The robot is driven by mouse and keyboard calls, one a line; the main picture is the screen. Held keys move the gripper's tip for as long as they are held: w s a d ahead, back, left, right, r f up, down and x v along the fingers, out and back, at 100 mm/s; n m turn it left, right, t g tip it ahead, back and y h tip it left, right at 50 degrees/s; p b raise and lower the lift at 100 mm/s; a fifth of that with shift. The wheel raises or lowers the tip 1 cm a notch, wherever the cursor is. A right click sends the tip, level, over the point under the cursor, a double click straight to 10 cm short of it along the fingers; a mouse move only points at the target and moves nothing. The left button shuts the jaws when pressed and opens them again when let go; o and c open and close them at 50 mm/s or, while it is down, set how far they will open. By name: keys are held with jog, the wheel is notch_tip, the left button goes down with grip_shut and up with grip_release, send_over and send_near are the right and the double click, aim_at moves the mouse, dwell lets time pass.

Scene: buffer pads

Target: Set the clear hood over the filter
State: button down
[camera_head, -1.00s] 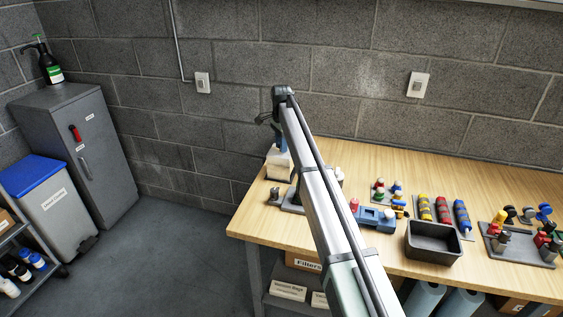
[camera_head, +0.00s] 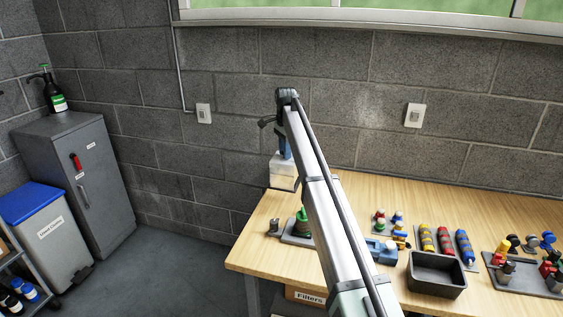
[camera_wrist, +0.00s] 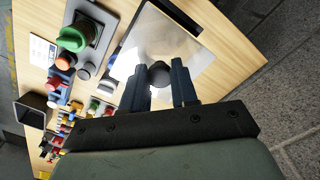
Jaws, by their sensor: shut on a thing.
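The clear hood (camera_head: 284,173) is a see-through box with a dark round knob (camera_wrist: 160,72) on top. My gripper (camera_head: 283,148) is shut on this knob, as the wrist view (camera_wrist: 160,80) shows, and the hood hangs below the fingers near the bench's back left corner. In the head view the green piece (camera_head: 303,216) is right of and nearer than the hood, partly beside my arm. The hood is apart from it.
A small grey peg (camera_head: 273,226) stands at the plate's left. A blue fixture (camera_head: 382,250), a dark tray (camera_head: 436,280) and coloured cylinders (camera_head: 444,240) lie to the right on the bench (camera_head: 250,255). A block wall stands behind.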

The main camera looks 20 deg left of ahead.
jog(key=s+d+r, duration=0.1)
jog(key=s+d, duration=1)
jog(key=s, duration=0.4)
jog(key=shift+f, duration=4.9)
jog(key=c, duration=0.8)
grip_release()
